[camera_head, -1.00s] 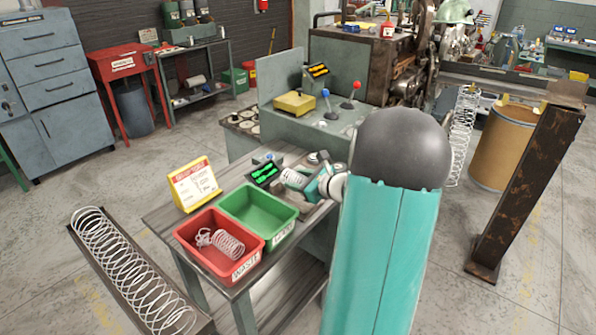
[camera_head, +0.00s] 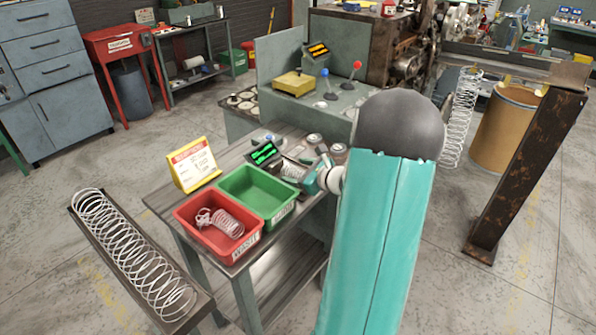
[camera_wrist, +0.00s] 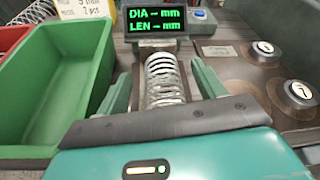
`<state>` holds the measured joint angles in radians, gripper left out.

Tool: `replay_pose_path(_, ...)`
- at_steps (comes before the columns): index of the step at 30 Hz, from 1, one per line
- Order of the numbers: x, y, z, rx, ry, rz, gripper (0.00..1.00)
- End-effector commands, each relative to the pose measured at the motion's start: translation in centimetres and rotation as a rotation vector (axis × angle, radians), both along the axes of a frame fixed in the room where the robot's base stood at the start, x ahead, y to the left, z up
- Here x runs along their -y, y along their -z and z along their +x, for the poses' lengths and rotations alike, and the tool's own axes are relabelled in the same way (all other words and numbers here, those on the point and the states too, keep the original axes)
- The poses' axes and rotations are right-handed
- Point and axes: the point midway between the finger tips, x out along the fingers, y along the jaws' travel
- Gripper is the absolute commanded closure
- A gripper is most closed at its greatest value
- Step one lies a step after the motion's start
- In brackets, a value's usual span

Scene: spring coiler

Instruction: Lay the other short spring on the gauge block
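A short silver spring (camera_wrist: 163,80) lies lengthwise between the two fingers of my gripper (camera_wrist: 161,88) in the wrist view, with a visible gap on each side. It also shows in the head view (camera_head: 292,171), partly hidden by my gripper (camera_head: 314,177). The gripper is open around it. Just beyond it stands the gauge display (camera_wrist: 155,20), reading "DIA -- mm, LEN -- mm"; it also shows in the head view (camera_head: 264,153). The gauge block's surface under the spring is mostly hidden, so I cannot tell what the spring rests on.
A green bin (camera_head: 262,192) that looks empty and a red "WASTE" bin (camera_head: 207,245) holding tangled springs (camera_head: 222,221) stand left of the gripper. A yellow sign (camera_head: 193,165) is behind them. Two round metal pieces (camera_wrist: 263,48) (camera_wrist: 298,94) sit on a brown plate at right.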

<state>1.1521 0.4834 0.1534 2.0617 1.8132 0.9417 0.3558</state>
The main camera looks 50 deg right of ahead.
Motion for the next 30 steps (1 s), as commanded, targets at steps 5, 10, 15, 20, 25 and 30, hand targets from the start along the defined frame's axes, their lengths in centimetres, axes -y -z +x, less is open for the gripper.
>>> replay_pose_path(5,0.0,0.0,0.0,0.000,0.000,0.000,0.31)
replay_pose_path(10,0.1,-0.3,-1.0,0.000,0.002,-0.002,0.31)
replay_pose_path(15,0.1,-1.3,-3.8,0.000,0.003,-0.003,0.31)
replay_pose_path(20,0.1,-2.5,-7.2,0.000,0.004,-0.002,0.31)
replay_pose_path(25,0.1,-3.6,-10.6,0.001,0.003,-0.002,0.31)
replay_pose_path(30,0.1,-4.3,-12.6,0.000,0.001,-0.001,0.31)
